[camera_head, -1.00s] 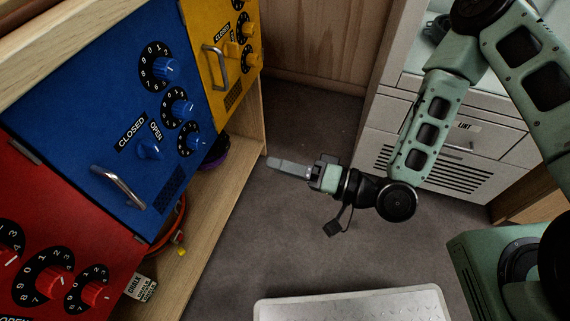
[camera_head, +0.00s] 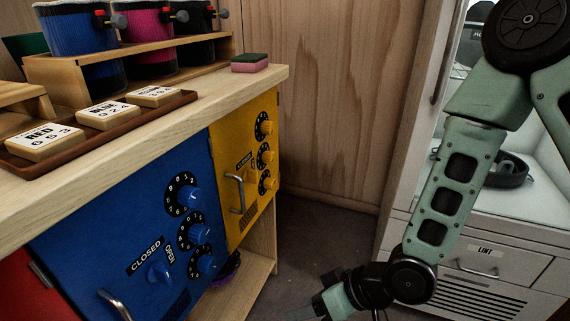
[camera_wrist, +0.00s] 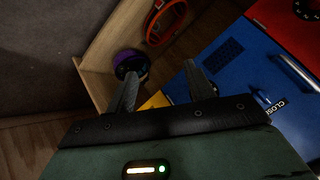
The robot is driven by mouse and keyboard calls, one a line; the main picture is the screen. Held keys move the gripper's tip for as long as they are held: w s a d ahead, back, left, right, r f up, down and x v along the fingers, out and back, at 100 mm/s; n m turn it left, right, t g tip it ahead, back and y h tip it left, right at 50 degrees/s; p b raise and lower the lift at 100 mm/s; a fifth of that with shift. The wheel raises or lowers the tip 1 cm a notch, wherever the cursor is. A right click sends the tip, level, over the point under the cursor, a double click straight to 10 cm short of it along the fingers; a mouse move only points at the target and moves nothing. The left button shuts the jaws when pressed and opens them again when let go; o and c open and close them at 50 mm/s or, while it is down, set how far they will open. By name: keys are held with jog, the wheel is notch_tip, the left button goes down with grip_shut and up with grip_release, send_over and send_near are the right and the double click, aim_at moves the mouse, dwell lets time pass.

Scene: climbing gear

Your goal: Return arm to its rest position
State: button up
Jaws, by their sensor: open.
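My gripper shows in the wrist view (camera_wrist: 160,92) with its two fingers spread apart and nothing between them. In the head view my arm hangs down at the right, and the gripper body (camera_head: 332,300) is at the bottom edge, its fingertips cut off or hard to make out. The gripper is in front of and right of the cabinet, apart from the blue door (camera_head: 120,255) and the yellow door (camera_head: 250,150).
A wooden counter (camera_head: 262,85) holds a tray of number tiles (camera_head: 110,115), a sponge (camera_head: 250,62) and a rack of coloured tubs (camera_head: 145,22). A white unit with a LINT drawer (camera_head: 490,262) stands at the right. In the wrist view, a purple item (camera_wrist: 130,63) and red-orange loop (camera_wrist: 165,20) are on the shelf.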

jog(key=s+d+r+g+h, duration=0.1)
jog(key=s+d+r+h, duration=0.35)
jog(key=r, duration=0.45)
jog(key=s+d+r+g+h, duration=0.1)
jog(key=s+d+r+h, duration=0.4)
jog(key=r, duration=0.4)
notch_tip(320, 180, up, 28)
jog(key=s+y+p, duration=0.1)
jog(key=p, duration=2.8)
